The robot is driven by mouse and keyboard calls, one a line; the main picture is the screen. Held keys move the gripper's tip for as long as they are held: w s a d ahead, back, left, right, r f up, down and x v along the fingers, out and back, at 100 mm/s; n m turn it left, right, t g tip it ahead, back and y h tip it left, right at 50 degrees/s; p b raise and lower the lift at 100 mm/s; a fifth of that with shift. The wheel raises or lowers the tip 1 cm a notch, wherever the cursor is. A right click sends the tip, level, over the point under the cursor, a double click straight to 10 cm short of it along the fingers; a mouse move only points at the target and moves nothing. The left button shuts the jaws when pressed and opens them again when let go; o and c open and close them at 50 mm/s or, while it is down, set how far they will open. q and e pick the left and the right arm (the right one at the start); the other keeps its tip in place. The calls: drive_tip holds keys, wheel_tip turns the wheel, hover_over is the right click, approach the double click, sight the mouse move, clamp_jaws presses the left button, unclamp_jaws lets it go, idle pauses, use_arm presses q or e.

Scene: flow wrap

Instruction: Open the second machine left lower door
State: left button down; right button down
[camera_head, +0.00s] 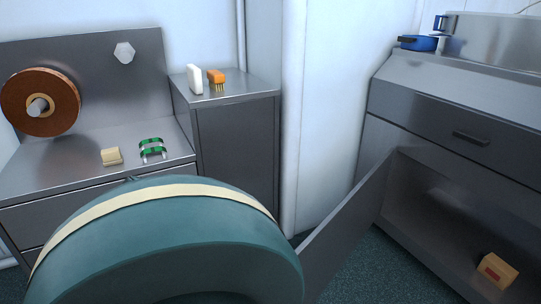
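The grey machine cabinet (385,140) on the right has a lower compartment standing open. Its lower left door (345,235) is swung outward from the left side, and its lower part runs down behind a large teal shape. A cardboard box (497,270) with a red mark sits inside the open compartment. A closed upper panel with a dark handle (470,138) is above the opening. Neither of my grippers is in view, so no contact with the door shows.
A large teal rounded shape with a cream band (170,240) fills the lower middle and hides the floor there. On the left stands a grey machine with a brown roll (42,102). A grey side cabinet (240,140) bears a white block and an orange brush.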

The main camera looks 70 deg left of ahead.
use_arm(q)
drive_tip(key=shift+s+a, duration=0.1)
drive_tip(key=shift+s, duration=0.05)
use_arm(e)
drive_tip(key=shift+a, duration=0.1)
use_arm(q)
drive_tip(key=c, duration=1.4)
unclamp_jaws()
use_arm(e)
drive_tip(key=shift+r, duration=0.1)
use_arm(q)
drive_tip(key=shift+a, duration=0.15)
